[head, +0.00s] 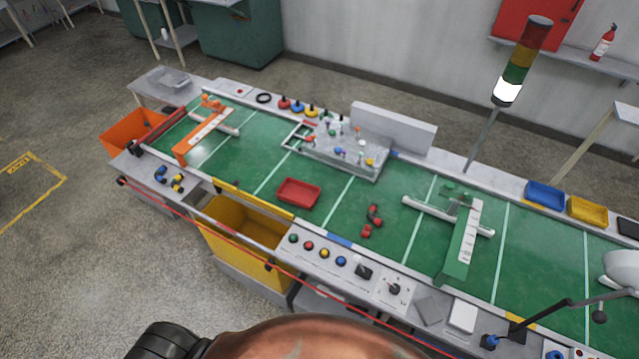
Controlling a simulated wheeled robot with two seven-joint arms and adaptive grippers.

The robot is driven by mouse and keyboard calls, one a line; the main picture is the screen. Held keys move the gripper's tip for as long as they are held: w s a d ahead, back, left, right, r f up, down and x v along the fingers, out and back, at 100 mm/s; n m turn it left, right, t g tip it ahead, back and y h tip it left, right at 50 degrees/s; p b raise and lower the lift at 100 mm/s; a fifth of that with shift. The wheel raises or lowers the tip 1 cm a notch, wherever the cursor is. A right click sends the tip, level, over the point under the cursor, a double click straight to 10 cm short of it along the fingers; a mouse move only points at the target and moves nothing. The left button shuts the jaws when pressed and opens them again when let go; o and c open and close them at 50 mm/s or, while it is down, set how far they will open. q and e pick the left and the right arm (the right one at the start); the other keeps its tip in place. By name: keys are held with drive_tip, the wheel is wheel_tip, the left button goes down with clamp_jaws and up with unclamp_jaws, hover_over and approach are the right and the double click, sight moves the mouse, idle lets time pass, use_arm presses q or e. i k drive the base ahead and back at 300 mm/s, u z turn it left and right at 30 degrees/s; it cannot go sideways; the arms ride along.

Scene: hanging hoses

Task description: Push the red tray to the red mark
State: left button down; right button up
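The red tray (298,193) is a shallow, empty rectangular tray. It lies flat on the green belt (335,205), left of the middle of the head view, close to the belt's front edge and the yellow bin. A small red patch (310,124) shows on the back rim beside the grey fixture board, and another red patch (585,352) shows on the front rim at the lower right. I cannot tell which is the red mark. Neither of my grippers is in view.
Red pipe pieces (372,220) lie right of the tray. A grey fixture board (345,150) stands behind it. An orange gate (195,137) is left and a green gate (462,240) right. A yellow bin (240,230) and a red cord (230,243) are in front.

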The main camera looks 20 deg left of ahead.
sight(294, 192)
drive_tip(key=z, duration=3.1)
drive_tip(key=k, duration=2.75)
drive_tip(key=u, duration=1.2)
drive_tip(key=i, duration=0.55)
